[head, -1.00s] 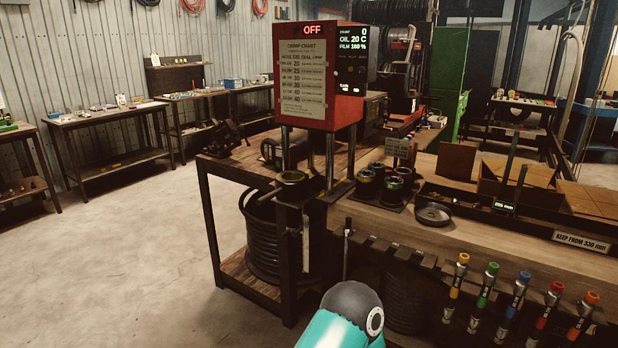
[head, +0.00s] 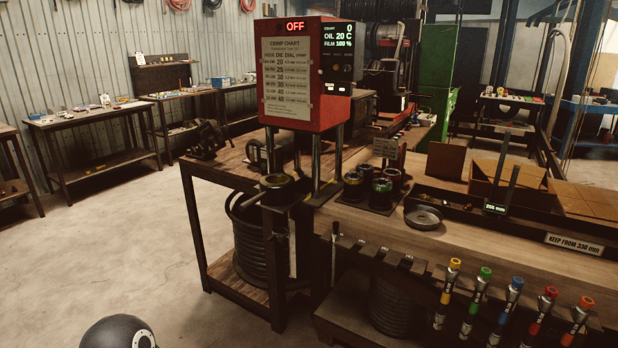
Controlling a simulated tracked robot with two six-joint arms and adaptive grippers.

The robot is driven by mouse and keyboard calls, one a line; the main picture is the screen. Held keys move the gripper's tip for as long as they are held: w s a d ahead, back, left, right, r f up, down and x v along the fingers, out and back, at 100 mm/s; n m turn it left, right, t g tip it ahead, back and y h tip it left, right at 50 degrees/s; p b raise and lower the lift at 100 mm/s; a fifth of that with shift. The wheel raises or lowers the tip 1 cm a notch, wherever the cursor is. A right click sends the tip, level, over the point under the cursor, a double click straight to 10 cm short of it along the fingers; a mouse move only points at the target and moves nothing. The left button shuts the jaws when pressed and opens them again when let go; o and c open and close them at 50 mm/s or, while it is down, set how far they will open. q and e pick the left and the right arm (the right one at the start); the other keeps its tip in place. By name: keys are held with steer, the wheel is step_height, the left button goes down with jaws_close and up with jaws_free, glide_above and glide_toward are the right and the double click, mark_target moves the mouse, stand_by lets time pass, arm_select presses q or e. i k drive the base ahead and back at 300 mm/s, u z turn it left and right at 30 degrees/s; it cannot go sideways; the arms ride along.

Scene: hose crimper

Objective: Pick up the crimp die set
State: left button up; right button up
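Several dark cylindrical pieces (head: 381,193), some with coloured or metallic bands, stand upright in a cluster on a dark mat on the bench; they look like crimp dies. A small sign stands behind them. Their markings are too small to read. A dark round die-like ring (head: 275,182) sits low at the front of the red crimper (head: 303,75), left of the cluster. Neither gripper is in view; only a dark rounded part of my arm shows at the bottom left, well apart from the dies.
The crimper display reads OFF. A round metal dish (head: 423,217) sits right of the dies, beside a long dark tray (head: 520,225). Several colour-capped tools (head: 508,300) hang along the bench front. Open floor lies left.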

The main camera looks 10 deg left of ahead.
mark_target(367, 169)
steer(key=u, duration=0.4)
steer(key=k, duration=0.5)
steer(key=u, duration=0.35)
steer(key=i, duration=1.6)
steer(key=z, duration=0.5)
